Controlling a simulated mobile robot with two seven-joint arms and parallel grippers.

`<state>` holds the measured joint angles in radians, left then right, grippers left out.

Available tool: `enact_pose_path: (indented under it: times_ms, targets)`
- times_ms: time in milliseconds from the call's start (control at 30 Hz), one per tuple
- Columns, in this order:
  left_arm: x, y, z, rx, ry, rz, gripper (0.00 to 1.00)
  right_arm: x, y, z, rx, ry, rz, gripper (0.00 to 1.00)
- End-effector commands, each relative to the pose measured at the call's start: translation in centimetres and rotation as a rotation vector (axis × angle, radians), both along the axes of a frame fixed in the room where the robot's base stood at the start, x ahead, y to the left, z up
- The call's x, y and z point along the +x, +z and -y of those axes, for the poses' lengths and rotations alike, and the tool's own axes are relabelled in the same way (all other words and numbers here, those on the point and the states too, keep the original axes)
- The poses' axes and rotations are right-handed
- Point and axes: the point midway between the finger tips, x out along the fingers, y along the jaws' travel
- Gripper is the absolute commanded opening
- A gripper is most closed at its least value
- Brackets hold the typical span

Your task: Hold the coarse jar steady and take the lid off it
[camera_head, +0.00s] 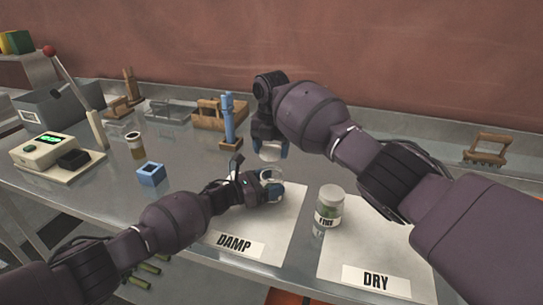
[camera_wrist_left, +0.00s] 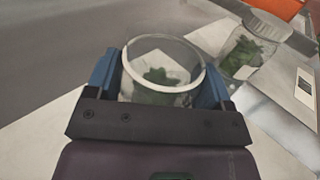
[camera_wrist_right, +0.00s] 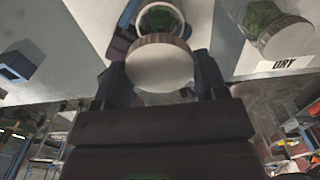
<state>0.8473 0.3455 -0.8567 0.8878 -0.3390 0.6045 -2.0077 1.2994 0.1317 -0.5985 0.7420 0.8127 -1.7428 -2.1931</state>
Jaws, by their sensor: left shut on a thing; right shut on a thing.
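The coarse jar is a clear glass jar (camera_head: 275,188) on the DAMP sheet (camera_head: 222,264). My left gripper (camera_head: 262,184) is shut around it; in the left wrist view the blue fingers flank the jar (camera_wrist_left: 160,90). Its mouth is open and green bits lie inside. My right gripper (camera_head: 269,150) is shut on a pale round lid (camera_head: 270,153), just above and behind the jar. In the right wrist view the ridged lid (camera_wrist_right: 160,65) sits between the fingers, apart from the open jar (camera_wrist_right: 160,18).
A lidded jar marked FINE (camera_head: 329,207) stands on the DRY sheet (camera_head: 376,281), right of the held jar. A blue post (camera_head: 228,120) stands behind.

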Motion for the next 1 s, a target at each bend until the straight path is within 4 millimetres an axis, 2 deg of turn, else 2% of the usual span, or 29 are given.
enact_pose_path:
  times_ms: [200,233,367,733,867,1000]
  targets:
    - [0.0,0.0,0.0,0.000,0.000,0.000,0.09,0.0,0.1,0.0,0.000,0.000,-0.001,0.37]
    - [0.0,0.0,0.0,0.000,0.000,0.000,0.79,0.0,0.0,0.0,0.000,0.000,-0.001,0.37]
    - [0.0,0.0,0.0,0.000,0.000,0.000,0.99,0.0,0.0,0.0,-0.001,0.000,-0.001,0.37]
    - [-0.3,0.0,-0.7,0.000,0.001,-0.001,1.00,0.0,0.1,0.0,0.000,0.000,-0.001,0.37]
    - [-1.1,0.0,-2.3,0.001,0.002,0.000,1.00,0.0,0.4,0.0,0.000,0.000,0.001,0.37]
    - [-2.3,0.0,-4.8,0.000,0.002,0.001,1.00,0.0,0.5,0.0,0.000,0.000,0.001,0.37]
